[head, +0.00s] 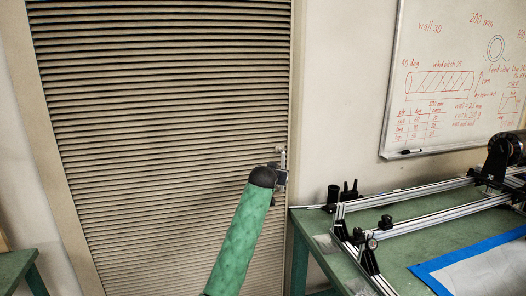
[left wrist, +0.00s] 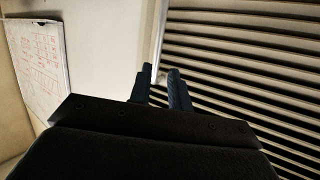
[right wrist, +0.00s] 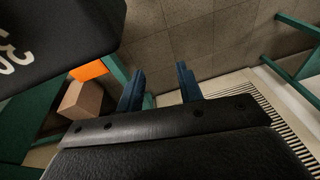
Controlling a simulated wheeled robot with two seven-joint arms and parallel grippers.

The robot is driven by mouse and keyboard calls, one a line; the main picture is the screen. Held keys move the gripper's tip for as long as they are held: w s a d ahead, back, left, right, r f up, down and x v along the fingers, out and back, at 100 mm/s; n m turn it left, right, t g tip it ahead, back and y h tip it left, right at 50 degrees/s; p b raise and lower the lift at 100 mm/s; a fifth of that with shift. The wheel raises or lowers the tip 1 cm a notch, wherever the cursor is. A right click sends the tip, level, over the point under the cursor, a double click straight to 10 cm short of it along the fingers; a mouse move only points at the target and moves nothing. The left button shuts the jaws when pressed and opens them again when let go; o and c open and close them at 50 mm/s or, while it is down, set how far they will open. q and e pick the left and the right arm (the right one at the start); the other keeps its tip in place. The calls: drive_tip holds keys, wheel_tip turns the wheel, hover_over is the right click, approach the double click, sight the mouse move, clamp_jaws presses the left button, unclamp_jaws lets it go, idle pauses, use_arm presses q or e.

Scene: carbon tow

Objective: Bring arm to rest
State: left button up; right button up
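My left arm, with a green sleeve, rises from the bottom of the head view. Its gripper (head: 281,176) is at the right edge of the grey slatted shutter (head: 160,120), close to a small metal fitting (head: 283,156). In the left wrist view the fingers (left wrist: 158,84) stand apart, with a small pale piece showing near their tips. I cannot tell whether they touch it. My right gripper (right wrist: 160,86) shows only in the right wrist view. Its fingers are wide apart and empty above the tiled floor (right wrist: 220,40).
A green workbench (head: 400,215) with metal rails stands at the right, beside the shutter. A whiteboard (head: 450,120) hangs above it. In the right wrist view, a cardboard box (right wrist: 84,100), an orange item (right wrist: 90,69) and green table legs lie around the right gripper.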

use_arm(q)
drive_tip(key=s+a+r+g+y, duration=0.1)
drive_tip(key=s+a, duration=0.2)
drive_tip(key=s, duration=0.4)
drive_tip(key=s+a+r+g, duration=0.1)
drive_tip(key=s+a+r, duration=0.1)
drive_tip(key=s+a, duration=0.3)
drive_tip(key=s+a+f+g, duration=0.3)
drive_tip(key=s+f, duration=1.1)
drive_tip(key=s, duration=0.5)
drive_tip(key=s+a+f+n+g+y, duration=0.1)
drive_tip(key=s+a+f+g, duration=0.2)
drive_tip(key=s+f, duration=1.1)
drive_tip(key=s+a+f+g, duration=0.4)
drive_tip(key=s+f, duration=1)
drive_tip(key=s, duration=1.1)
drive_tip(key=shift+s+a+n, duration=0.25)
drive_tip(key=shift+a+n, duration=0.15)
drive_tip(key=shift+a, duration=0.5)
drive_tip(key=shift+f, duration=0.1)
